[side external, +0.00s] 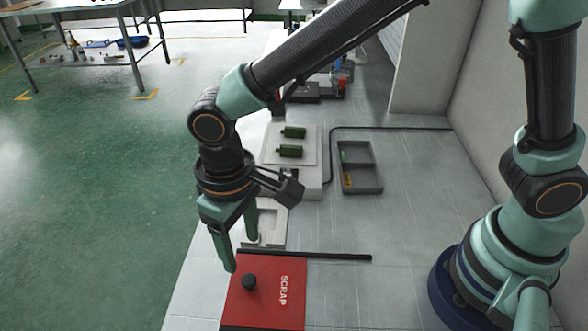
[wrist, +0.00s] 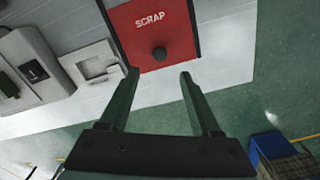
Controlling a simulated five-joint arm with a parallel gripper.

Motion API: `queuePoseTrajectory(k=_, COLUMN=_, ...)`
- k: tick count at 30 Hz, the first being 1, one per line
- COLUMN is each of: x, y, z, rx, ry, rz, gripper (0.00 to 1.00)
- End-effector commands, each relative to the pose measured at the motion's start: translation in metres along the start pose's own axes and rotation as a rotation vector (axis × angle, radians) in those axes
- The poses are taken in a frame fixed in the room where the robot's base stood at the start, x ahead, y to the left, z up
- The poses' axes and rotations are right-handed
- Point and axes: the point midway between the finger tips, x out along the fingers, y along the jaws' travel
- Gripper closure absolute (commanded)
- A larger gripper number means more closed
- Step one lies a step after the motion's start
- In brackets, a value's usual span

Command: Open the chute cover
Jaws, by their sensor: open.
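The chute cover is a red panel marked SCRAP (side external: 265,307), lying flat at the near end of the bench. It also shows in the wrist view (wrist: 142,40). A round black knob (side external: 249,282) stands up from it, also seen in the wrist view (wrist: 159,53). My gripper (side external: 241,253) is open and empty, pointing down near the knob. In the wrist view the knob appears just beyond and between the fingertips (wrist: 159,73); I see no contact. The cover lies between dark rails (side external: 320,256) and looks shut.
A pale block with a square recess (side external: 267,228) stands just beyond the cover. Behind it is a white machine with green parts (side external: 291,151). A grey divided tray (side external: 361,167) sits to the right. The bench right of the cover is clear. A blue bin (wrist: 275,148) stands on the floor.

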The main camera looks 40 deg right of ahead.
Motion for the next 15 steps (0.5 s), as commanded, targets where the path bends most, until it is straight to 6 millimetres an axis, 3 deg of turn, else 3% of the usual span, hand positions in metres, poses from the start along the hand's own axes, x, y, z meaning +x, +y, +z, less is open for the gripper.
queuePoseTrajectory(k=9, x=0.062, y=0.001, z=0.001, rx=0.001, ry=-0.004, rz=0.002, gripper=0.36)
queuePoseTrajectory(k=15, x=0.085, y=0.001, z=0.0, rx=0.001, ry=-0.002, rz=0.001, gripper=0.36)
